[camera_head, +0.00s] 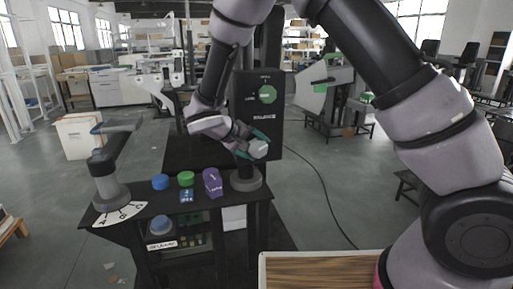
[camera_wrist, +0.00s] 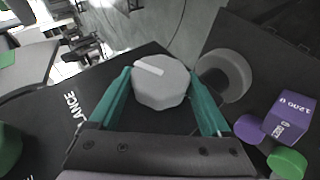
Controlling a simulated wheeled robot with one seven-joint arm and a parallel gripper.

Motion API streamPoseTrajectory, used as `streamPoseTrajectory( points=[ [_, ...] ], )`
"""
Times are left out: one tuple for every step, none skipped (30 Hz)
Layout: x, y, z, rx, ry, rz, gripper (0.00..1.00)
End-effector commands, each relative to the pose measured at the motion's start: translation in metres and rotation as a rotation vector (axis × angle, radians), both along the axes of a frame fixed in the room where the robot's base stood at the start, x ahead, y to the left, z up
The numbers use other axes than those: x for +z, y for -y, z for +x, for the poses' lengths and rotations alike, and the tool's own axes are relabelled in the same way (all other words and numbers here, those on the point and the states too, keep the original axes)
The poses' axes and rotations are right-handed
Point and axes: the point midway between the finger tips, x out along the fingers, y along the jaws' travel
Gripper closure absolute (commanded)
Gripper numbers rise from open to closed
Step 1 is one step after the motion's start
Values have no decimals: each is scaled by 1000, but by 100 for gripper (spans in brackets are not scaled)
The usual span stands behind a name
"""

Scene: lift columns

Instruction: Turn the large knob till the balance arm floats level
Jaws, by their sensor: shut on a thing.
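The large knob (camera_head: 258,149) is a pale grey, faceted disc on the front of the black BALANCE panel (camera_head: 244,104). In the wrist view the knob (camera_wrist: 161,90) shows a white pointer line at its upper left. My gripper (camera_head: 253,143) has its teal fingers on either side of the knob and is shut on it. Higher on the panel is a green round part (camera_head: 267,94) with a pale bar and small lettering beside it. I cannot tell for certain which part is the balance arm or whether it is level.
A grey lever (camera_head: 106,165) stands over a lettered dial at left. A wood-topped surface (camera_head: 320,274) is in front.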

Motion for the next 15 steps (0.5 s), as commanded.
streamPoseTrajectory(
  points=[
    [-2, -1, -1, 2, 11, -47, 74],
    [-2, -1, -1, 2, 20, -73, 74],
    [-3, -2, -1, 3, 30, -110, 74],
    [-3, -2, -1, 2, 38, -137, 74],
    [-3, -2, -1, 2, 47, -166, 74],
    [-3, -2, -2, 3, 56, -201, 74],
    [-3, -2, -1, 1, 64, -228, 74],
    [-4, -2, -1, 3, 71, -256, 74],
    [-4, -2, -2, 2, 82, -291, 74],
    [-4, -1, -2, 1, 90, -317, 74],
    [-4, -2, -1, 2, 97, -342, 74],
    [-4, -2, -1, 2, 107, -375, 74],
    [-4, -2, -1, 0, 113, -398, 74],
    [-5, -2, -2, 1, 119, -422, 74],
    [-4, -2, -1, 0, 129, -451, 74]
  ],
)
